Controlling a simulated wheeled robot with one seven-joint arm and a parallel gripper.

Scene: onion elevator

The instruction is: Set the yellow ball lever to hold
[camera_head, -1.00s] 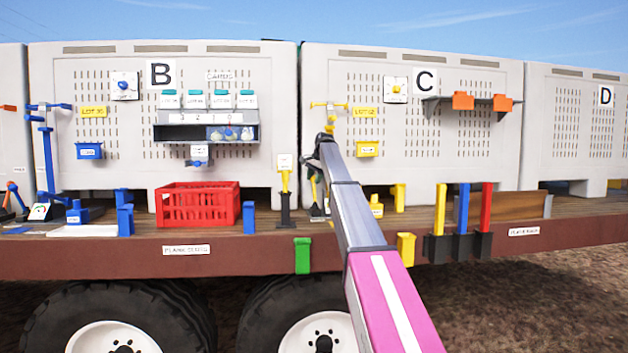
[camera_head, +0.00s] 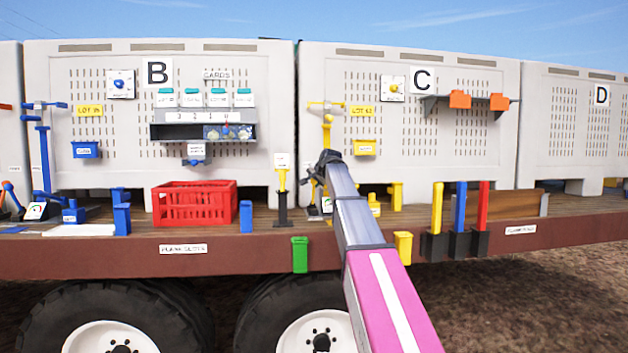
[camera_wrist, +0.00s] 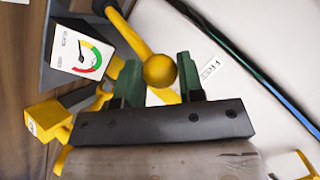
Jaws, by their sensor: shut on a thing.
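In the wrist view the yellow ball (camera_wrist: 160,71) sits between the dark green fingers of my gripper (camera_wrist: 158,80), which are shut on it. A yellow rod (camera_wrist: 128,33) runs from the ball toward the upper left. In the head view my gripper (camera_head: 324,160) is low in front of panel C, near the yellow post, and my arm hides much of the lever there. Beside the rod in the wrist view is a white gauge (camera_wrist: 78,52) with a green, yellow and red arc and a dark needle. A white label (camera_wrist: 210,68) lies right of the ball; its text is unclear.
A yellow block (camera_wrist: 45,118) stands left of my gripper in the wrist view. In the head view a red crate (camera_head: 195,205) is to the left on the wooden deck. A yellow-topped post (camera_head: 282,190) stands close by, and a yellow bin (camera_head: 365,147) hangs on panel C.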

